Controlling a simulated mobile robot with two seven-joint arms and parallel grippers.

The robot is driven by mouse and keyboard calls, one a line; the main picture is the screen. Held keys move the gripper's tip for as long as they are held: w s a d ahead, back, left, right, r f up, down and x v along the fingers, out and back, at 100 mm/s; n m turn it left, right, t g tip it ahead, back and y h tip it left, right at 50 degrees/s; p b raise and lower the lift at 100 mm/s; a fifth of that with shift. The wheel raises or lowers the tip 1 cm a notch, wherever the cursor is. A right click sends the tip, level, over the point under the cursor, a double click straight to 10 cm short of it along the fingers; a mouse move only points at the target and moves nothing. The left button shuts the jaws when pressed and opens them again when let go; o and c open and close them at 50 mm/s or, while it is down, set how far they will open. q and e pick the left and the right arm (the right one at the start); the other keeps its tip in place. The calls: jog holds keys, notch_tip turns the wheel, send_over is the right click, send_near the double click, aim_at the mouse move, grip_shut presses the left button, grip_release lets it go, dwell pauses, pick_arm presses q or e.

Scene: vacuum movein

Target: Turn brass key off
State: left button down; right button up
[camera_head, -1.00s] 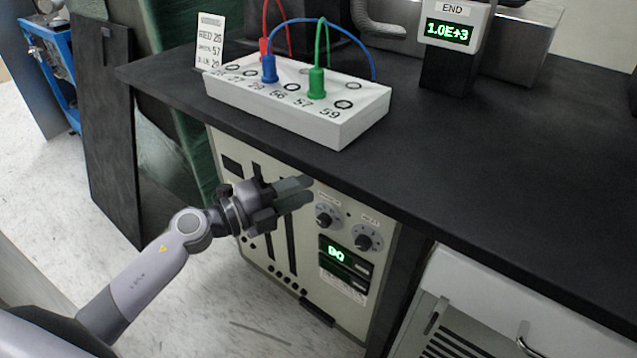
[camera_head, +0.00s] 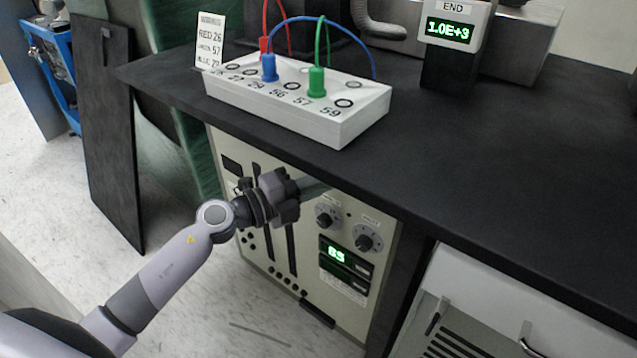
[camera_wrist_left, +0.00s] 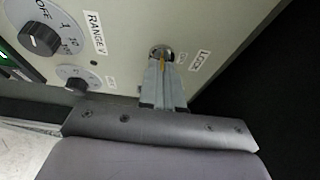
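The brass key (camera_wrist_left: 163,61) shows as a thin yellow-brass sliver in a round silver lock beside the label "Lock" on the beige panel. My left gripper (camera_wrist_left: 163,68) is at the lock, its two fingers close together with the key between their tips. They look shut on it, and they hide most of the key. In the head view my left gripper (camera_head: 318,184) reaches the upper part of the cabinet panel (camera_head: 262,240), just under the bench edge. The key is hidden there. My right gripper is not in view.
Two knobs (camera_head: 327,217) and a green-lit display (camera_head: 337,254) sit right of the gripper on the panel. The black bench top (camera_head: 470,150) overhangs just above. A white socket box (camera_head: 300,105) with coloured plugs stands on it.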

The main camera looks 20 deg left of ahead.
pick_arm(q)
jog(key=shift+n, duration=0.3)
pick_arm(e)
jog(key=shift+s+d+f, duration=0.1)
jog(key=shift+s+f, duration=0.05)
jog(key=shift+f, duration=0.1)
pick_arm(q)
jog(key=n+t+y+p, duration=0.1)
jog(key=n+t, duration=0.1)
jog(key=n, duration=0.5)
jog(key=n+t+y+p, duration=0.1)
jog(key=n+t, duration=0.2)
jog(key=n, duration=0.4)
jog(key=n+t+y+p, duration=0.1)
jog(key=n+t+y, duration=0.1)
jog(key=n, duration=0.5)
jog(key=shift+s+d+f+n+t+p, duration=0.15)
jog(key=shift+d+f+n+t+p, duration=0.15)
jog(key=shift+d+t, duration=0.1)
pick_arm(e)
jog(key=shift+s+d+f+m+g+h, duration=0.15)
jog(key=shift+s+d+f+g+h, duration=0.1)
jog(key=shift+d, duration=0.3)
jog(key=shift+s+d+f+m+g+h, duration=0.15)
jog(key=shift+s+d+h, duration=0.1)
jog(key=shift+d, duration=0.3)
pick_arm(q)
jog(key=shift+n, duration=0.3)
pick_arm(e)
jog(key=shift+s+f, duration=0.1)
